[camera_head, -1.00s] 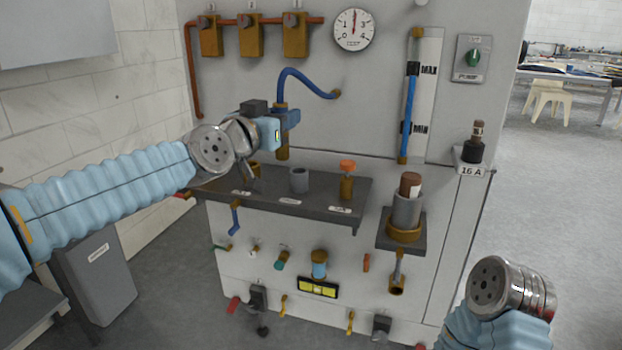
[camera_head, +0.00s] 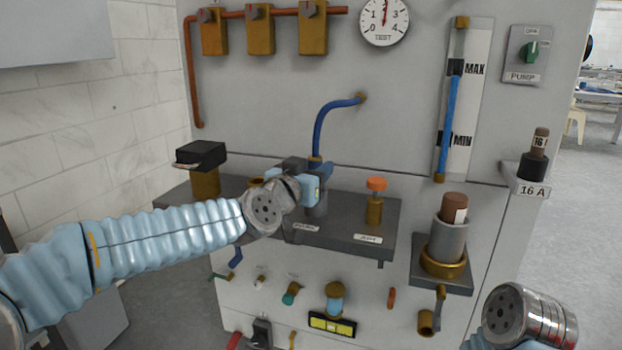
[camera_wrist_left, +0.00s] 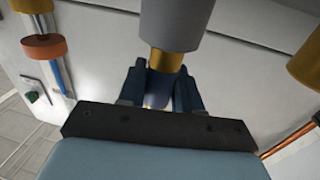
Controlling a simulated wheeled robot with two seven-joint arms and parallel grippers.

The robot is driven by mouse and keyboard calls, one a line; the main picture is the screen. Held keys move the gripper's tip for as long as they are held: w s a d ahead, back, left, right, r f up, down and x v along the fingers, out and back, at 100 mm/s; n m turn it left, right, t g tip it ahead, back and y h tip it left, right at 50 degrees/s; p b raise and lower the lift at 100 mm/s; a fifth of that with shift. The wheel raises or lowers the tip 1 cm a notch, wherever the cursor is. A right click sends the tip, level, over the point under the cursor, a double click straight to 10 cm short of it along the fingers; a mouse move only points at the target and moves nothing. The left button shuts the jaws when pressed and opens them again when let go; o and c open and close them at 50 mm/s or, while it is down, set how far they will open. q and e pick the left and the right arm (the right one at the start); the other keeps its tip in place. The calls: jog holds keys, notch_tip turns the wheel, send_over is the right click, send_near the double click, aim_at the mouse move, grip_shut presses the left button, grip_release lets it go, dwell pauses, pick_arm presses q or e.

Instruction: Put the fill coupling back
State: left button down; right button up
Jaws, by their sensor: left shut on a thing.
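On the shelf (camera_head: 345,236), a brass post with an orange knob (camera_head: 376,184) stands right of the socket. A brass post with a black top (camera_head: 205,182) stands at left. A grey holder with a brown cylinder (camera_head: 449,240) is on a bracket farther right.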

pick_arm(q)
jog(key=shift+d, duration=0.1)
jog(key=shift+f, duration=0.25)
jog(key=c, duration=0.8)
grip_release()
jog(key=shift+r, duration=0.1)
jog(key=shift+r, duration=0.1)
jog(key=b+v, duration=0.2)
jog(key=v, duration=1)
